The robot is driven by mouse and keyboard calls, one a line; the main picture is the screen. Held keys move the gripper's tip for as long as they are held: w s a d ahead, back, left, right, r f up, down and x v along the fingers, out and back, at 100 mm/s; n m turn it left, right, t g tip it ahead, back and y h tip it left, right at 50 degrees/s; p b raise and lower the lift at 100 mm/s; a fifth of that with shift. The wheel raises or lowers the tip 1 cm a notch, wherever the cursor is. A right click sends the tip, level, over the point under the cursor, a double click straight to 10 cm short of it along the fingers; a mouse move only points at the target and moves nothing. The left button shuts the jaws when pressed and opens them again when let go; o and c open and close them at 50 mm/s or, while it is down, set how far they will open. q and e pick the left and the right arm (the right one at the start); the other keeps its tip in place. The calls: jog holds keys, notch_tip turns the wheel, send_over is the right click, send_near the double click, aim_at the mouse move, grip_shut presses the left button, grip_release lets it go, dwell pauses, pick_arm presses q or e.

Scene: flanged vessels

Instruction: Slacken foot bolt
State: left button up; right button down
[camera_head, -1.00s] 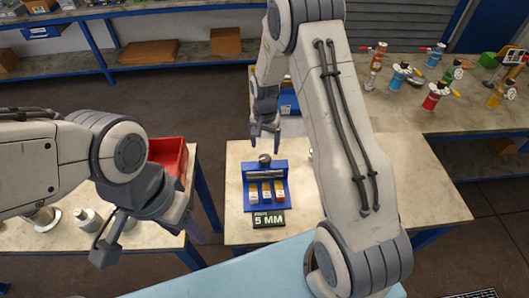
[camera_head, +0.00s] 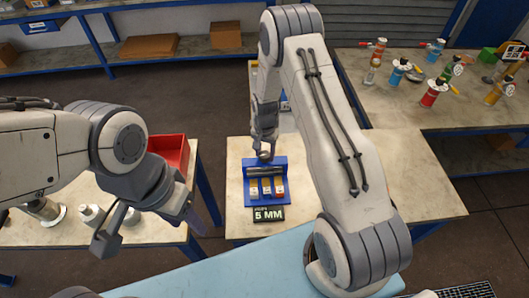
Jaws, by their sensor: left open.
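A blue tool rack (camera_head: 283,196) stands on the middle table with several coloured tools in its slots, and a black "5 MM" sign (camera_head: 268,214) lies in front. A round grey knob (camera_head: 265,157) shows at the rack's back edge. My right gripper (camera_head: 265,150) points down at this knob; whether its fingers hold it I cannot tell. My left gripper (camera_head: 150,230) is open and empty, above the front of the left table. Flanged metal vessels (camera_head: 48,211) stand on that table, partly behind my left arm. I cannot make out a foot bolt.
A red bin (camera_head: 170,150) sits on the left table (camera_head: 70,238). The right table (camera_head: 400,120) holds several coloured valve fittings (camera_head: 432,95). The middle table (camera_head: 420,195) is clear to the right of my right arm. A blue shelf with boxes (camera_head: 150,46) stands behind.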

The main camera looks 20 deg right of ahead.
dwell(0.3)
jog(key=n+b, duration=0.2)
jog(key=n, duration=0.1)
jog(key=shift+f, duration=0.1)
jog(key=n+b, duration=0.2)
jog(key=n, duration=0.1)
jog(key=shift+n, duration=0.4)
jog(key=n+b, duration=0.1)
jog(key=n, duration=0.2)
jog(key=shift+b, duration=0.3)
jog(key=shift+n+b, duration=0.55)
jog(key=shift+n, duration=1.55)
jog(key=shift+w, duration=0.1)
jog(key=shift+c, duration=1.3)
grip_release()
